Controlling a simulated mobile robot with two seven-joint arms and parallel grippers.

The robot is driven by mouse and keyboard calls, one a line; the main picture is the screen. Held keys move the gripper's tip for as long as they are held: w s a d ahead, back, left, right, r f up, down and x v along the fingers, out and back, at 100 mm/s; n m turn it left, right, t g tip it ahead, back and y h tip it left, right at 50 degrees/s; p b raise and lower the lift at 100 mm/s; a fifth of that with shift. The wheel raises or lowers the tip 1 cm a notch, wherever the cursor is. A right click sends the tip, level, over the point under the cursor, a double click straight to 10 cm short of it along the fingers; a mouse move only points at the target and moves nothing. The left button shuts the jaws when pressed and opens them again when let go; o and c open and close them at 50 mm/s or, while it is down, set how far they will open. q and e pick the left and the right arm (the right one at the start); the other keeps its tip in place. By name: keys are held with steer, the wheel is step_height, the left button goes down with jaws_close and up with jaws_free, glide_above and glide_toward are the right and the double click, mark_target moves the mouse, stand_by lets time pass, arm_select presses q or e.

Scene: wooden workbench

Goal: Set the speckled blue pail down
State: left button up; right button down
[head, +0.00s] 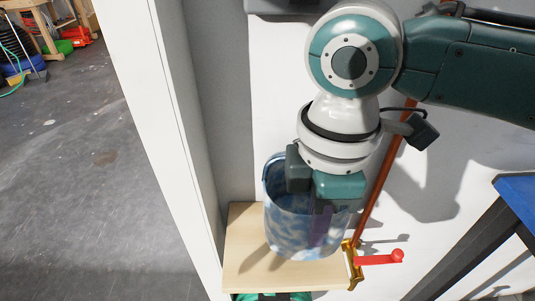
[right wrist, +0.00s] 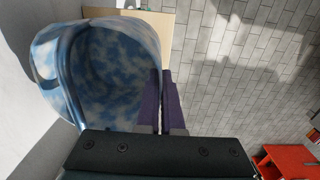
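The speckled blue pail (head: 287,222), mottled blue and white, hangs upright or nearly so from my right gripper (head: 322,225) in the head view. Its lower end is over the pale wooden board (head: 238,272); I cannot tell whether it touches. In the right wrist view the pail (right wrist: 95,70) shows its open mouth at the left. The purple fingers of my right gripper (right wrist: 160,100) are close together with the pail's side wall between them, one inside and one outside. My left gripper is not in view.
A white post (head: 165,130) stands left of the board. A blue-topped, dark-legged stand (head: 517,190) is at the right. Grey floor lies open at the left.

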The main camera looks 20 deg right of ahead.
steer(key=shift+f+b, duration=0.4)
steer(key=shift+f, duration=1.6)
steer(key=shift+f, duration=0.2)
steer(key=c, duration=1.1)
jaws_free()
steer(key=shift+r, duration=0.1)
